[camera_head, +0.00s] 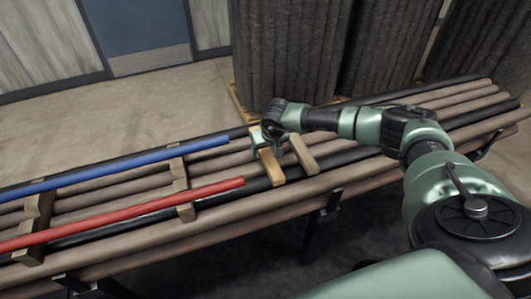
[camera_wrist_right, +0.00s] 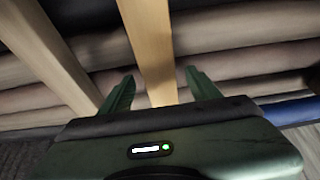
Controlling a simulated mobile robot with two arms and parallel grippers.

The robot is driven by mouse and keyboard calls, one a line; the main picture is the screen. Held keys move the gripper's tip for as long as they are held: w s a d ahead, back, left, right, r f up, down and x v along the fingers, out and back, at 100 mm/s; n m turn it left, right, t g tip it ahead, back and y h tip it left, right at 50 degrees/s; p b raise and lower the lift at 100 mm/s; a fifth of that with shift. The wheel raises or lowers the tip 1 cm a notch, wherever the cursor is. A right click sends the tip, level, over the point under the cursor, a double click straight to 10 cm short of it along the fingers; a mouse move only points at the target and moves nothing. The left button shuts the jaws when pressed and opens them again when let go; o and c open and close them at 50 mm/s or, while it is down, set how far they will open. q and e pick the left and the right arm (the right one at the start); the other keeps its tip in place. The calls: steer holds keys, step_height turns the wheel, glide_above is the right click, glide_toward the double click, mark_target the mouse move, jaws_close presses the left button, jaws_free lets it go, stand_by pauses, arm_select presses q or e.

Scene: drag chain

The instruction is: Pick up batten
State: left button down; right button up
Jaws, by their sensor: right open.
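A light yellowish wooden batten (camera_head: 271,169) lies across the long poles near the middle of the head view. My right gripper (camera_head: 264,141) is over its far end. In the right wrist view, the same batten (camera_wrist_right: 148,45) runs between the two green fingers of my right gripper (camera_wrist_right: 159,76). The fingers are open, with a gap on each side of the batten. A second, browner batten (camera_head: 304,154) lies just to its right; it also shows at the left of the wrist view (camera_wrist_right: 45,45). My left gripper is in neither view.
A blue pole (camera_head: 120,168) and a red pole (camera_head: 120,218) lie left of the light batten, over more cross battens (camera_head: 35,228). Brown poles (camera_head: 350,184) fill the rack. Dark corrugated bins (camera_head: 290,55) stand behind it. Floor (camera_head: 140,95) beyond the rack is clear.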

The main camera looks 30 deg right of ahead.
jaws_close()
steer(key=shift+r, duration=0.1)
